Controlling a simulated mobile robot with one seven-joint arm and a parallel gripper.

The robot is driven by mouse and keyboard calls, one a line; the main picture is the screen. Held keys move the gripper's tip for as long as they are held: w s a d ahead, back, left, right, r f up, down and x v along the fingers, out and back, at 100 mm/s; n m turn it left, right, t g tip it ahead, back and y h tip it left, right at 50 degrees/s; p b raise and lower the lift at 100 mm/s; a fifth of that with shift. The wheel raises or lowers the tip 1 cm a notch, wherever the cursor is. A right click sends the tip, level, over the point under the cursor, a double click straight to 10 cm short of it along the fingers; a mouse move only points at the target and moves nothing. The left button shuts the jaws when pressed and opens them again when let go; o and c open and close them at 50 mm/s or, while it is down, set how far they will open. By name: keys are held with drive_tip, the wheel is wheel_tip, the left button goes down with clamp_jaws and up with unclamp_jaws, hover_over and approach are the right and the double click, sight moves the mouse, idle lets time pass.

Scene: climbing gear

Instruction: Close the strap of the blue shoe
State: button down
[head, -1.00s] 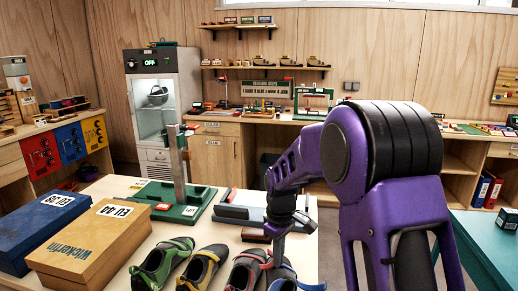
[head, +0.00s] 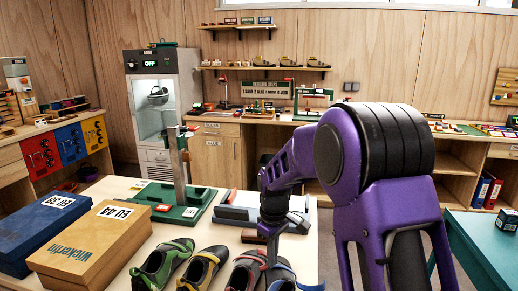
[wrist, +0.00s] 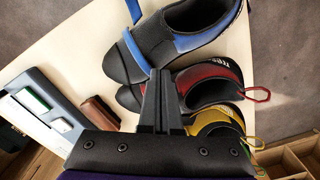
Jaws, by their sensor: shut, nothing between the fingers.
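The blue shoe (wrist: 190,35), dark grey with blue sides, lies nearest in the wrist view. In the head view it is the rightmost shoe (head: 284,277), partly cut off below. A blue strap band (wrist: 137,52) crosses its dark front part. Another blue strip (wrist: 133,11) sticks out past the shoe at the top edge; in the head view a blue strap piece (head: 311,287) points right. My gripper (wrist: 158,76) is shut and empty, its tips in front of the shoe near the band's lower end. I cannot tell whether they touch. It also shows in the head view (head: 271,258).
A red shoe (wrist: 205,82) and a yellow shoe (wrist: 213,121) stand in a row beside the blue one. A green shoe (head: 162,264), shoe boxes (head: 92,248) and a green-based stand (head: 172,204) share the table. A brown block (wrist: 100,112) lies near my gripper.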

wheel_tip(320, 180, up, 7)
drive_tip(key=p, duration=0.4)
drive_tip(key=shift+p, duration=0.35)
